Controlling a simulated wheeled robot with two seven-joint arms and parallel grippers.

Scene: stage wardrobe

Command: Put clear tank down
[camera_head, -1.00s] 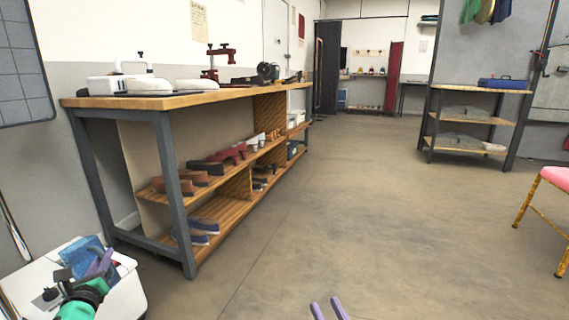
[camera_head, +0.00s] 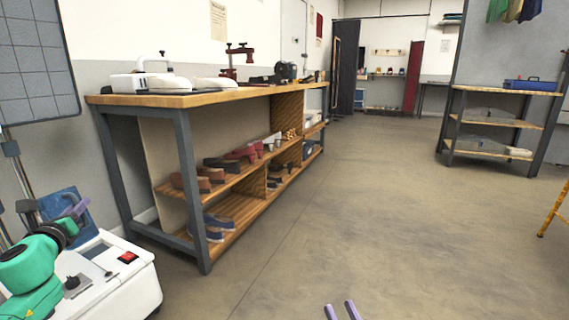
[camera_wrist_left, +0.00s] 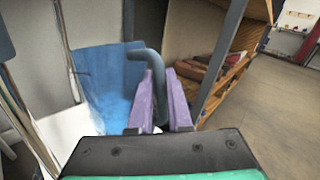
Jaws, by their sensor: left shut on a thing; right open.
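The clear tank (camera_head: 68,212) is a blue, see-through box at the left edge of the head view, partly hidden by my left arm. My left gripper (camera_head: 77,209) has purple fingers and is shut on the tank's dark grey handle. In the left wrist view the handle (camera_wrist_left: 152,68) runs between the fingers (camera_wrist_left: 162,105), with the blue tank (camera_wrist_left: 105,75) beside it to the left. The tank appears tilted, above or behind the white machine; I cannot tell whether it touches anything. My right gripper (camera_head: 342,311) is open and empty at the bottom edge.
The white machine (camera_head: 130,285) with a red switch stands at the lower left. A wooden workbench (camera_head: 200,98) with shoes on its shelves stands beyond it. A grey grid panel (camera_head: 38,70) is at upper left. The floor (camera_head: 380,220) to the right is clear.

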